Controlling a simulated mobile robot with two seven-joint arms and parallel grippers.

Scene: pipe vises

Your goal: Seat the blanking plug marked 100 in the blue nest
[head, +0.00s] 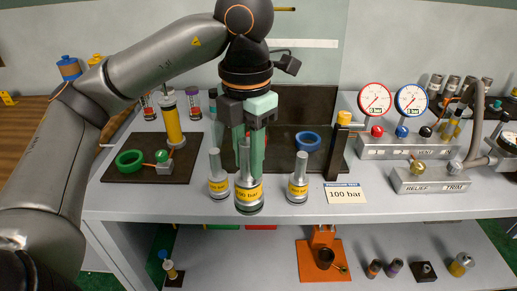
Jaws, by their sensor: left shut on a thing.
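My left gripper (250,150) points down and its green fingers are shut on the upper part of a metal plug (248,191) with a yellow label. The label's end reads "00 bar"; its first digit is unclear. The plug is upright near the bench's front edge; I cannot tell whether its base touches the bench. Two similar plugs stand beside it, one on the left (218,185) and one on the right (297,186); their labels are too small to read surely. The blue nest (308,141), a ring, is behind and right of the gripper and looks empty.
A "100 bar" card (346,193) lies right of the plugs. A dark post with a yellow top (338,150) stands beside the blue nest. A green ring (130,161) is on a dark plate at left. Gauges (374,99) and a relief block (431,178) are at right.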

